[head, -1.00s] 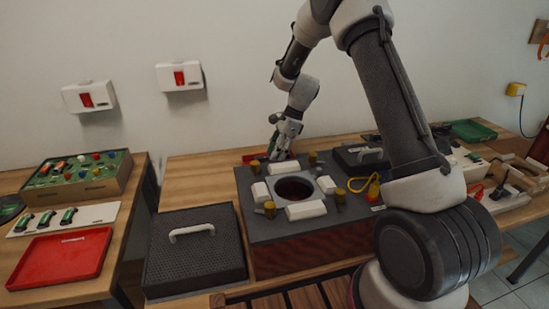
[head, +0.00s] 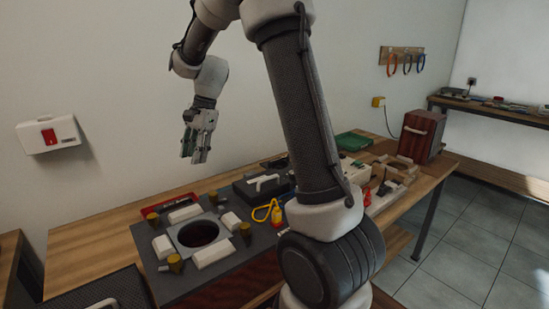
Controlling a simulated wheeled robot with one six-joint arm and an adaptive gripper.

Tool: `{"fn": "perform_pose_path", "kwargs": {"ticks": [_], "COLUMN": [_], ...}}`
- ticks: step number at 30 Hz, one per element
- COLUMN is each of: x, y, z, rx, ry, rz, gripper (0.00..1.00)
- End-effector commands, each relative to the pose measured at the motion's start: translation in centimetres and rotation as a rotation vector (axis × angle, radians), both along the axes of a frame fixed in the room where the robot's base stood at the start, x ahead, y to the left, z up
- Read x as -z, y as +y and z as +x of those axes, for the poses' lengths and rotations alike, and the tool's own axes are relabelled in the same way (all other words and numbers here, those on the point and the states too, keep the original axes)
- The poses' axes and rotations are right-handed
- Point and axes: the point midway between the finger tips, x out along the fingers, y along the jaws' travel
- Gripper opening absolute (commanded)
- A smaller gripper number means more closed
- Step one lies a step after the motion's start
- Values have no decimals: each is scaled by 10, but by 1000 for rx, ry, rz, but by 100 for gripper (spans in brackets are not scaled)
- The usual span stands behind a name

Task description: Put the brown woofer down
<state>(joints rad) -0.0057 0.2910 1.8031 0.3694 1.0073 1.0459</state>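I cannot clearly pick out a brown woofer. A dark cabinet with a grey top (head: 168,284) lies on the wooden workbench (head: 95,232). White blocks and brownish-yellow knobs stand around the opening. My gripper (head: 195,158) points down, raised above the back of the bench, near the wall. Its fingers are small and seen from the side. I see nothing clearly held, and their gap is hard to read.
A red tray (head: 170,205) lies behind the cabinet. A black case (head: 262,188) and a yellow looped tool (head: 267,211) are to its right. A green tray (head: 352,141) and a dark red box (head: 422,134) stand farther right. Bare bench shows at left.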

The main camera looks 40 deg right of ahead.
Motion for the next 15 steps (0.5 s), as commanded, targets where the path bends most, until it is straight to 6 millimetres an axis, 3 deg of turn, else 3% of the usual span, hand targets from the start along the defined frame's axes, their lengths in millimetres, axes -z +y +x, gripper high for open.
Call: {"fn": "perform_pose_path", "kwargs": {"ticks": [1, 6, 10, 15], "x": [-20, -64, -85, -94], "y": [-5, -24, -38, -56], "z": [-21, -92, -148, -221], "rx": [-67, -327, -526, -782], "ry": [-45, -179, -267, -365], "rz": [-24, -126, -213, -340], "gripper": [35, 35, 35, 35]}}
